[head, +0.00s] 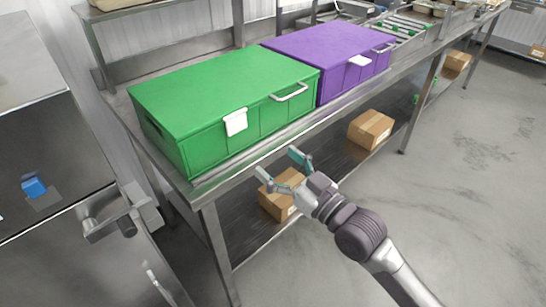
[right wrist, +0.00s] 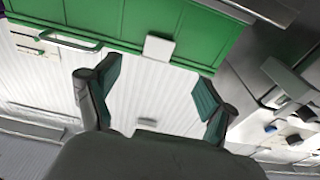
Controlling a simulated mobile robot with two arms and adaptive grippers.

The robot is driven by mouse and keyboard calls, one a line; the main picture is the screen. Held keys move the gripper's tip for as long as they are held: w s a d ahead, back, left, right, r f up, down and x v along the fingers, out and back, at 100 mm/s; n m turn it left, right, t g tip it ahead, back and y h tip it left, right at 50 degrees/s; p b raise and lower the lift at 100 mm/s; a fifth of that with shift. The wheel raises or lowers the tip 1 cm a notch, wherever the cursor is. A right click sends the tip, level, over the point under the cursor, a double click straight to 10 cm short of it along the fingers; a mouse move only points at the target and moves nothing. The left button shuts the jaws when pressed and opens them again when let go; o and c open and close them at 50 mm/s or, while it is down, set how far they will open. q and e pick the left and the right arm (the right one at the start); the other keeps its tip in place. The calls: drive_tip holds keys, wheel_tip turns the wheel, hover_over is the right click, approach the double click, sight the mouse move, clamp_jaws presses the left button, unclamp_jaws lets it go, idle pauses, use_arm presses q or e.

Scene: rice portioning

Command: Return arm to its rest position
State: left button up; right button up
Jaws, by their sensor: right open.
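My right gripper (head: 279,167) is open and empty. In the head view it hangs in front of the steel table's front edge, on the side of the green box (head: 215,95). In the right wrist view its two teal-padded fingers (right wrist: 153,95) stand wide apart with nothing between them. The green box also shows in the right wrist view (right wrist: 215,38), with its white tag and handle, beyond the fingertips and apart from them. My right arm comes in from the lower right of the head view. My left gripper is not in view.
A purple box (head: 325,55) stands beside the green box on the steel table (head: 262,142). Cardboard boxes (head: 370,129) lie on the lower shelf. A steel cabinet (head: 50,180) with a handle stands at the left. The floor (head: 480,170) at the right is clear.

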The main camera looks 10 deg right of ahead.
idle(0.3)
drive_tip(key=w+d+f+m+g+h+p, duration=0.1)
drive_tip(key=w+d+f+h, duration=0.15)
drive_tip(key=f, duration=0.75)
drive_tip(key=w+d+f+m+g+h, duration=0.1)
drive_tip(key=d+f+m+h, duration=0.15)
drive_tip(key=f, duration=0.65)
drive_tip(key=s+d+f+g+h, duration=0.1)
drive_tip(key=s+d+f, duration=0.15)
drive_tip(key=f, duration=0.55)
drive_tip(key=s+d+f+g+h, duration=0.2)
drive_tip(key=s+f, duration=0.1)
drive_tip(key=f, duration=0.4)
drive_tip(key=s+d+f+g+h, duration=0.1)
drive_tip(key=s+d+f, duration=0.2)
drive_tip(key=f, duration=0.5)
drive_tip(key=s+d+f+m+g+h+p, duration=0.1)
drive_tip(key=s+d+f+g, duration=0.2)
drive_tip(key=s+f, duration=1.05)
drive_tip(key=s+f+g, duration=0.2)
drive_tip(key=s+f, duration=0.1)
drive_tip(key=s, duration=0.9)
drive_tip(key=s+f+g+h+p, duration=0.1)
drive_tip(key=s+f+g, duration=0.2)
drive_tip(key=s, duration=1)
drive_tip(key=shift+s+d+f+g, duration=0.15)
drive_tip(key=shift+d+f+g, duration=0.15)
drive_tip(key=shift+d+f, duration=0.25)
drive_tip(key=shift+a, duration=0.1)
